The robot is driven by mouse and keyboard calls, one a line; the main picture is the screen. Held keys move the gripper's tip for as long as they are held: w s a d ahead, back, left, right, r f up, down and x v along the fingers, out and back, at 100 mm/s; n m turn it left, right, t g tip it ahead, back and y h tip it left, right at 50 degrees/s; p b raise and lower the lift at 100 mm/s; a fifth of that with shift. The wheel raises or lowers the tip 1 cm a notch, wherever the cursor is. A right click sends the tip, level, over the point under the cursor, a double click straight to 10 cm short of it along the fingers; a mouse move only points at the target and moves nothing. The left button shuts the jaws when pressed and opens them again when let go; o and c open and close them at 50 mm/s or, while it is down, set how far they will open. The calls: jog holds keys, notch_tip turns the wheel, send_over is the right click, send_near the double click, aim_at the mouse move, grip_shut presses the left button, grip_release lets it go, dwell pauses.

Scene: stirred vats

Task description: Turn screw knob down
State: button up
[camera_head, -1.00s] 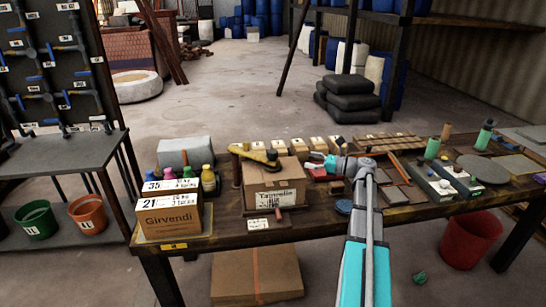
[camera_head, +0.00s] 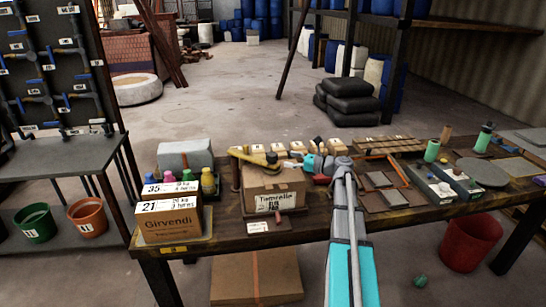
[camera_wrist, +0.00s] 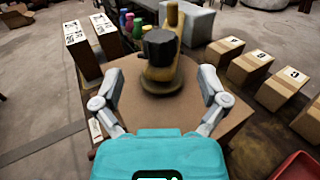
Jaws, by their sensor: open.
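The screw knob (camera_head: 271,158) is a small dark cylinder at the end of a yellow clamp arm (camera_head: 250,156), above a cardboard box (camera_head: 275,192) on the bench. In the wrist view the black knob (camera_wrist: 159,47) stands upright on a round yellow-brown pad (camera_wrist: 161,82), over the box top (camera_wrist: 130,80). My gripper (camera_wrist: 160,73) is open, with one grey finger on each side of the knob's line and clear gaps to both. In the head view my gripper (camera_head: 308,162) is just right of the knob. Nothing is held.
Several small numbered blocks (camera_wrist: 249,63) stand right of the box in the wrist view. Coloured bottles (camera_head: 208,181) and a labelled carton (camera_head: 169,218) stand to the left. A grey block (camera_head: 186,156) is behind. A red tray edge (camera_wrist: 298,166) is at the lower right.

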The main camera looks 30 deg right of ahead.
aim_at(273, 154)
jog(key=shift+x, duration=3.3)
jog(key=c, duration=1.2)
jog(key=shift+o, duration=0.2)
